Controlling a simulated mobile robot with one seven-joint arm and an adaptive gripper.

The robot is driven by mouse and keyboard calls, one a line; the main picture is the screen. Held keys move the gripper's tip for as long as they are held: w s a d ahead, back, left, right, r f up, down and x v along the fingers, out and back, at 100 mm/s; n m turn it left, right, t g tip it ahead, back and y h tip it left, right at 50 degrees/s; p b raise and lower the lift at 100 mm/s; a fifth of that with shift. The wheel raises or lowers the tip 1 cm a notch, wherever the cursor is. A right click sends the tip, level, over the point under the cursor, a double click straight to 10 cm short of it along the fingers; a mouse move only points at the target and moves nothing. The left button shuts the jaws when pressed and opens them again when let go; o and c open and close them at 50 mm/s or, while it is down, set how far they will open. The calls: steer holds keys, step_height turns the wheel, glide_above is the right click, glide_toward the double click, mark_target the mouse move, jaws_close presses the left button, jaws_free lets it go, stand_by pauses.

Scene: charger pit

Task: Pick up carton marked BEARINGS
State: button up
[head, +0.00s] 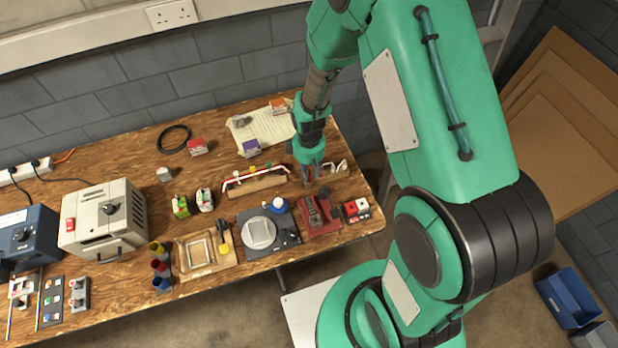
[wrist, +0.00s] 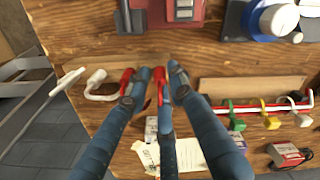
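Several small cartons lie on the wooden bench. Their printing is too small to read, so I cannot tell which is marked BEARINGS. A red-and-white carton (head: 197,147) also shows in the wrist view (wrist: 290,154). A purple-and-white carton (head: 250,147) and an orange one (head: 279,105) lie at the paper sheet. A green-and-white carton (head: 180,206) and a white one (head: 204,199) stand left of the hook rack. My gripper (head: 313,175) is over the bench's right part, apart from these cartons. In the wrist view its fingers (wrist: 157,82) are a little apart, with red hook-like parts behind them.
A rack with coloured hooks (head: 255,185) and a rack with white hooks (head: 338,171) flank my gripper. Nearer the front edge are a red fixture (head: 318,214), a dark device with a round plate (head: 268,230) and a wooden tray (head: 178,262). A grey box machine (head: 104,222) stands left.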

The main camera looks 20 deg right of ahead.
steer(key=shift+f, duration=0.65)
jaws_close()
